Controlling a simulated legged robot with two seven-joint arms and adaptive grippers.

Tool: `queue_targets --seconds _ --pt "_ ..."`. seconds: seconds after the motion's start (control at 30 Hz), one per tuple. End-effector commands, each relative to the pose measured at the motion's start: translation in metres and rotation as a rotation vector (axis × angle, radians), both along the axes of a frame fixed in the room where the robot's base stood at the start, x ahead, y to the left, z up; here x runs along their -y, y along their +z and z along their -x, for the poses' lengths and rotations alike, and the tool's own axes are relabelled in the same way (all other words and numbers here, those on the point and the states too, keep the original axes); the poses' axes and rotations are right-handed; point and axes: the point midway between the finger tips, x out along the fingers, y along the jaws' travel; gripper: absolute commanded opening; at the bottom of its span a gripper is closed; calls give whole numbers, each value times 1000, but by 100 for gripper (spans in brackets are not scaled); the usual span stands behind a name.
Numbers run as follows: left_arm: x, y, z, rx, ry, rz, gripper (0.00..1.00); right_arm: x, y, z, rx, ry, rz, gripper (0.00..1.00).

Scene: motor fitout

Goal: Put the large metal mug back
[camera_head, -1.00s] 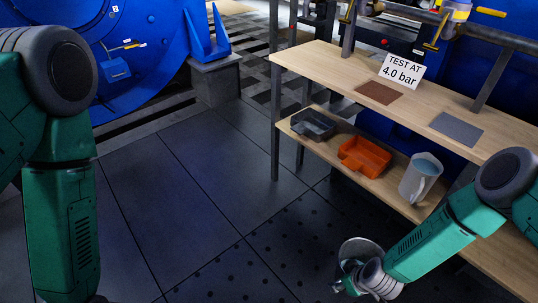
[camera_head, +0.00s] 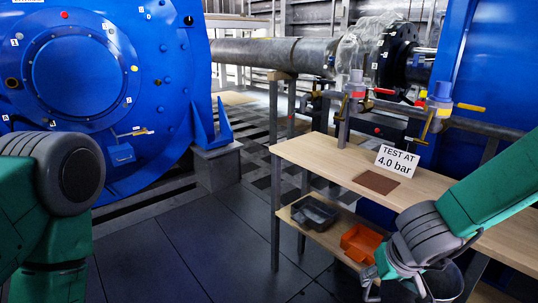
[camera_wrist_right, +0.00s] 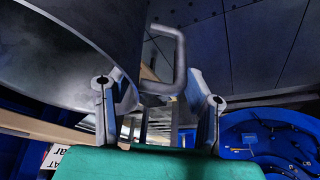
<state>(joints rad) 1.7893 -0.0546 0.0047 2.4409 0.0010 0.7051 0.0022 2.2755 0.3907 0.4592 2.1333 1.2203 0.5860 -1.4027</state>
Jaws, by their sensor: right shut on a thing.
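The large metal mug (camera_head: 447,281) is in my right gripper (camera_head: 393,272), low at the right of the head view, in front of the lower shelf. My gripper and wrist hide part of it. In the right wrist view the mug's curved grey wall (camera_wrist_right: 75,45) fills the upper left, and its handle (camera_wrist_right: 181,62) reaches between the two fingers of the right gripper (camera_wrist_right: 160,98). The gripper is shut on the mug. My left arm shows at the left edge, but its gripper is out of view.
A wooden bench (camera_head: 335,160) carries a brown mat (camera_head: 377,183) and a "TEST AT 4.0 bar" sign (camera_head: 396,161). Its lower shelf (camera_head: 326,237) holds a dark grey tray (camera_head: 314,212) and an orange tray (camera_head: 361,242). Pipework with valves (camera_head: 438,97) runs behind. My right arm covers the bench's right part.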

Motion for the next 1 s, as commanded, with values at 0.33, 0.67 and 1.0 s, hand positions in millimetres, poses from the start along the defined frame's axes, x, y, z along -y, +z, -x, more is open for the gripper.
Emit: queue_targets --seconds 0.33,0.67,1.0 --pt "0 53 -1 1 0 0 65 2 56 38 -5 -22 18 0" --pt "0 113 -1 0 0 0 65 1 101 81 -2 -21 11 0" --pt "0 126 -1 0 0 0 65 0 111 94 3 -18 6 0"
